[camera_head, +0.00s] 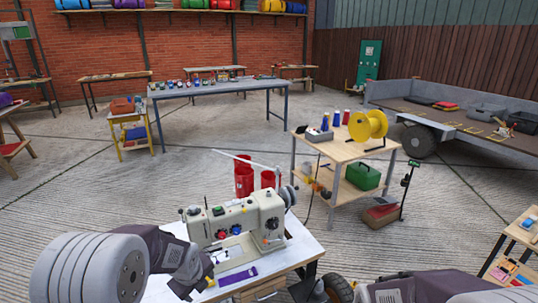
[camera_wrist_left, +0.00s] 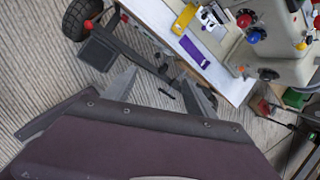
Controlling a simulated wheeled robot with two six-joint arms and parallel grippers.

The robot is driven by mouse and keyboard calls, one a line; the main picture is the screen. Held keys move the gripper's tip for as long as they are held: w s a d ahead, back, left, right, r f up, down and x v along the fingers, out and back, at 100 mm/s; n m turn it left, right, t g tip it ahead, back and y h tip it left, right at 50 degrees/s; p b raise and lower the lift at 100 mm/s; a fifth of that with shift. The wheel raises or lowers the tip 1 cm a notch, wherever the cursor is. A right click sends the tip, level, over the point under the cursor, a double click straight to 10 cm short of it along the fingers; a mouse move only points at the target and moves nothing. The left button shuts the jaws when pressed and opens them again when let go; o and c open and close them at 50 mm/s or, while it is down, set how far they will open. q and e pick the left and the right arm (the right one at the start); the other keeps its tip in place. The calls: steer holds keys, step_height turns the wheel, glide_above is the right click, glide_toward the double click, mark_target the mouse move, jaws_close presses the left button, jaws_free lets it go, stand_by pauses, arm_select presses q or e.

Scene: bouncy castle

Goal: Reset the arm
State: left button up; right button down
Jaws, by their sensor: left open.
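My left arm (camera_head: 165,253) comes in from the left in the head view and bends down at the front left of the sewing table. My left gripper (camera_wrist_left: 160,78) shows in the left wrist view with its two grey fingers spread apart and nothing between them. It hangs off the table's edge, over the floor and a dark table-frame bar. My right arm (camera_head: 430,287) crosses the bottom right of the head view.
A cream sewing machine (camera_head: 238,222) stands on the white sewing table (camera_head: 305,248), with a purple strip (camera_head: 238,276) in front. A wooden cart (camera_head: 345,150) with a yellow reel (camera_head: 368,125) stands behind right. Concrete floor is open at left.

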arm_select(q)
steer(key=s+d+n+g, duration=0.2)
steer(key=s+n+g, duration=0.1)
steer(key=s+n, duration=1.9)
steer(key=w+r+n+p, duration=0.2)
steer(key=r+p, duration=0.8)
steer(key=w+r+n+p, duration=0.1)
steer(key=w+r+p, duration=0.1)
steer(key=r+p, duration=0.8)
steer(key=shift+w+d+r+n+h+p, duration=0.15)
steer(key=shift+n+h+p, duration=0.2)
steer(key=shift+n+h, duration=0.05)
